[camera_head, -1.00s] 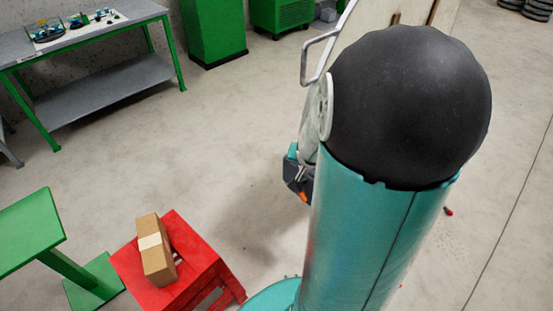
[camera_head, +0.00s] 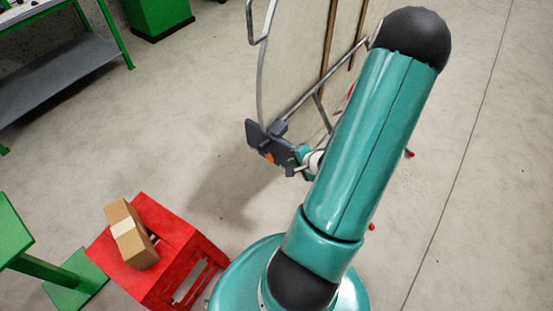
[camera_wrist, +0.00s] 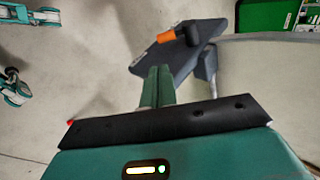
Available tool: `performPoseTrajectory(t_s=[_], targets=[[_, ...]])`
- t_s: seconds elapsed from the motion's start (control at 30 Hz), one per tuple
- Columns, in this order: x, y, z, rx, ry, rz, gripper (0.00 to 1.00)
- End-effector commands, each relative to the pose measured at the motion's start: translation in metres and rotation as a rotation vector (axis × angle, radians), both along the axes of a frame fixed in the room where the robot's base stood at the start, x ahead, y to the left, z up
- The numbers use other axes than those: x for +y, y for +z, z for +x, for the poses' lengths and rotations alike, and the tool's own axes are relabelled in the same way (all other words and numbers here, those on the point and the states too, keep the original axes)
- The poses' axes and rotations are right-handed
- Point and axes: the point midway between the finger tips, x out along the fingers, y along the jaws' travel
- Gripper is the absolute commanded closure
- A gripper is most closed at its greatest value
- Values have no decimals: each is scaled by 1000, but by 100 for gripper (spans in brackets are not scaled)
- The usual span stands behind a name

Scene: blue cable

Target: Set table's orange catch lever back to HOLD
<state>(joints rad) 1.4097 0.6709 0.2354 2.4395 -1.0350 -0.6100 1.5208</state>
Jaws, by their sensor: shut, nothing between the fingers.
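The table (camera_head: 295,60) has its pale round top tipped up on edge, with a metal frame on the side facing me. A dark grey catch plate (camera_head: 258,137) sits at its lower left, with the small orange lever (camera_head: 268,157) on it. In the wrist view the lever (camera_wrist: 167,36) lies on the dark plate (camera_wrist: 180,55), beside a dark knob. My gripper (camera_wrist: 160,72) is shut and empty. Its teal fingertips appear close to the plate's near edge, below the lever; I cannot tell whether they touch. The plate's lettering is too small to read.
A red stool (camera_head: 160,250) with a cardboard box (camera_head: 131,235) stands at the lower left. A green stand (camera_head: 15,240) is left of it. A green-legged workbench (camera_head: 60,70) is at the upper left. The floor between is clear.

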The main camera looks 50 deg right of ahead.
Motion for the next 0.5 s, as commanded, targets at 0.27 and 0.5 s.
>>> performPoseTrajectory(t_s=[0.27,0.5], targets=[[-1,-20,19,2,3,2,100],[-6,-54,51,2,4,2,100]])
